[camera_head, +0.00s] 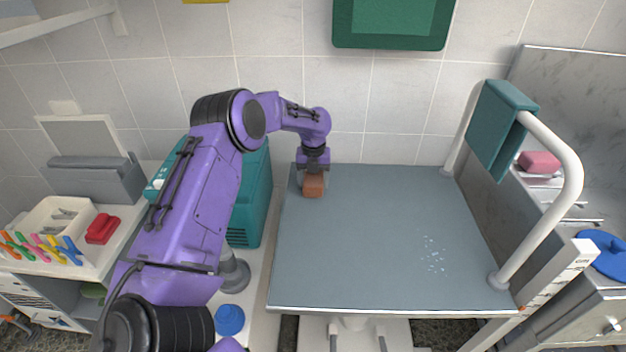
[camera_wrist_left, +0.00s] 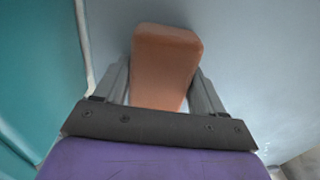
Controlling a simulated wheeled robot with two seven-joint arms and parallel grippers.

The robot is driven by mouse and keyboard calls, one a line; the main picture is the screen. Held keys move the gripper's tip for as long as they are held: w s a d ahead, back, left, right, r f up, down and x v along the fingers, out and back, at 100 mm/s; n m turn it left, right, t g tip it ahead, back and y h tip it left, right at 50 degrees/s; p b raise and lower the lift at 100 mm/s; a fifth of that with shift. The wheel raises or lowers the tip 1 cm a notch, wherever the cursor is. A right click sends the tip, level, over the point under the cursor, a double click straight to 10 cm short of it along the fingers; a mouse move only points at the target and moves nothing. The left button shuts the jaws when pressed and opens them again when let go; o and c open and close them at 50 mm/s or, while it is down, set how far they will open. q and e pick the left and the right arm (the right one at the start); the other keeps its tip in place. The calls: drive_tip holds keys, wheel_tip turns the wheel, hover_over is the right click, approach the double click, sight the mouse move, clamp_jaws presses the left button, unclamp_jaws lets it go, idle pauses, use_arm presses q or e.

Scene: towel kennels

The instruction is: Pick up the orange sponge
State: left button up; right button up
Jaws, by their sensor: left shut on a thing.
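The orange sponge (camera_head: 313,185) is a small brownish-orange block at the far left corner of the grey table top. My left gripper (camera_head: 312,172) comes down on it from above and is shut on it. In the left wrist view the sponge (camera_wrist_left: 165,65) sits between the two grey fingers (camera_wrist_left: 163,88), which touch its sides. I cannot tell whether the sponge rests on the table or is slightly above it. My right gripper is not in view.
The grey table (camera_head: 375,240) is mostly clear, with small white specks (camera_head: 434,255) at right. A white rail (camera_head: 560,200) with a teal towel (camera_head: 500,125) stands along its right side. A teal box (camera_head: 250,200) stands left of the table. A pink block (camera_head: 539,162) lies at far right.

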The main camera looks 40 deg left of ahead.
sight(313, 178)
use_arm(q)
drive_tip(key=shift+r, duration=0.1)
drive_tip(key=shift+r, duration=0.3)
wheel_tip(313, 178, up, 3)
drive_tip(key=shift+f, duration=0.15)
drive_tip(key=s+r, duration=0.2)
drive_tip(key=s+d+r, duration=0.1)
drive_tip(key=s+r, duration=0.1)
drive_tip(key=r, duration=0.1)
drive_tip(key=shift+s+r, duration=0.3)
drive_tip(key=shift+s, duration=0.05)
drive_tip(key=s+d+r+b, duration=0.1)
drive_tip(key=s+r, duration=0.3)
drive_tip(key=s, duration=0.5)
drive_tip(key=shift+d, duration=0.55)
